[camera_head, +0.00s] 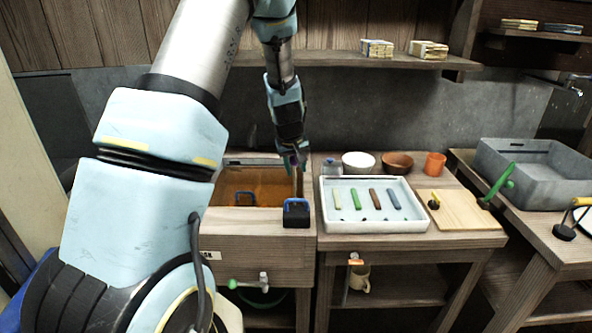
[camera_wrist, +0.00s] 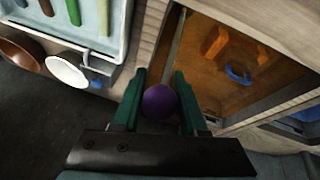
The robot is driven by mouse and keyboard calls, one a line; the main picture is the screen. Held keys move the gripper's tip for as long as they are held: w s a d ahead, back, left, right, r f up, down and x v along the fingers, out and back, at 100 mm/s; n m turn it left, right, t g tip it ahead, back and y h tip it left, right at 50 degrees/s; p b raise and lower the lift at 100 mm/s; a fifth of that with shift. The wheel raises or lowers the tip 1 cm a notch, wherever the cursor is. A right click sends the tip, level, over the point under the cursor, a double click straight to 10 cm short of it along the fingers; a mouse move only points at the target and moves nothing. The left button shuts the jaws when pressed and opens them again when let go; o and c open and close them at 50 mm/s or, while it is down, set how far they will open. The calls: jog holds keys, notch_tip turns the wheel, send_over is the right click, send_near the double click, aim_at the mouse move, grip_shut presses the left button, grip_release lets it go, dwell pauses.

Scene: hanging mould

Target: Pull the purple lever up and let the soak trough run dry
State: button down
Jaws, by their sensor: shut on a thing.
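The purple lever's round knob (camera_wrist: 160,101) sits between the two green fingers of my gripper (camera_wrist: 159,84) in the wrist view. The gripper is shut on it. In the head view my gripper (camera_head: 291,163) is at the back right corner of the soak trough (camera_head: 256,221), and the fingers mostly hide the knob. The trough is a wooden box with brown-orange liquid (camera_head: 262,180) inside; it also shows in the wrist view (camera_wrist: 255,85). A blue handle and an orange piece (camera_wrist: 215,42) show inside it. The liquid's depth cannot be told.
A black block with a blue handle (camera_head: 296,214) stands on the trough's front right corner. To the right are a white tray (camera_head: 372,226) with coloured sticks, a white bowl (camera_head: 358,162), a brown bowl (camera_head: 397,163), an orange cup (camera_head: 435,164) and a grey basin (camera_head: 535,180). A shelf (camera_head: 350,61) runs above.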

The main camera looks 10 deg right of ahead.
jog(key=shift+w+r, duration=0.1)
jog(key=shift+r, duration=0.15)
jog(key=c, duration=0.8)
grip_release()
jog(key=shift+r, duration=0.1)
jog(key=o, duration=0.3)
jog(key=shift+o, duration=0.2)
jog(key=b+v, duration=0.1)
jog(key=v, duration=0.9)
jog(key=shift+s+r, duration=0.2)
jog(key=shift+a, duration=0.1)
jog(key=s+a+f+m+g+y, duration=0.1)
jog(key=s+a+f+g, duration=0.2)
jog(key=s+a, duration=1.5)
jog(key=shift+s+a+m+y, duration=0.3)
jog(key=shift+s+m+y, duration=0.1)
jog(key=shift+s, duration=0.2)
